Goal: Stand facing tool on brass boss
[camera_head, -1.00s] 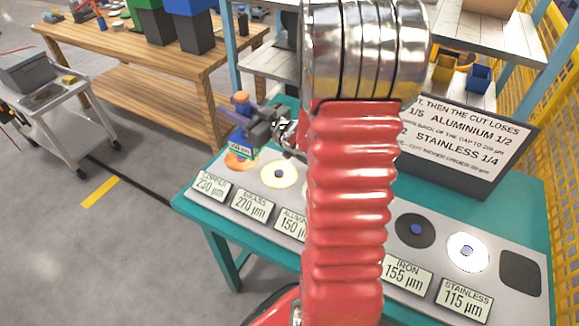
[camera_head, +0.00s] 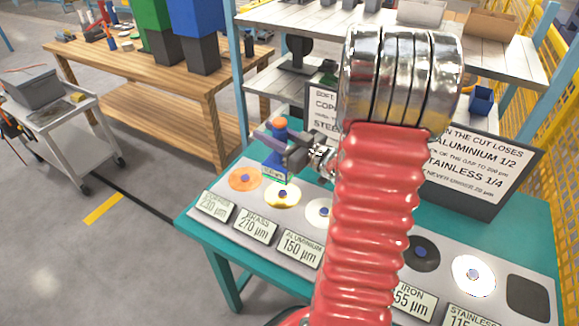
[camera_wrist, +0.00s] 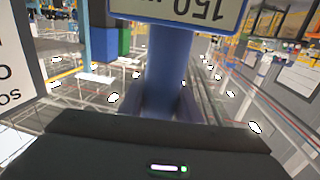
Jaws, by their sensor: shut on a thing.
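The facing tool (camera_head: 276,152) has an orange top knob, a blue body and a small display near its lower end. My gripper (camera_head: 290,152) is shut on its body and holds it roughly upright. The tool's blue shaft shows between the jaws in the wrist view (camera_wrist: 168,70), with a plate reading 150 at the top edge. The brass boss (camera_head: 290,201) is the yellow disc with a blue centre. The tool's lower end is just behind and above the disc in the head view; whether it touches cannot be told.
The copper disc (camera_head: 243,179) lies left of the brass one, the aluminium disc (camera_head: 317,211) right. Label plates line the front of the teal bench (camera_head: 190,221). Iron (camera_head: 424,254) and stainless (camera_head: 474,268) discs are farther right. A sign (camera_head: 490,165) stands behind.

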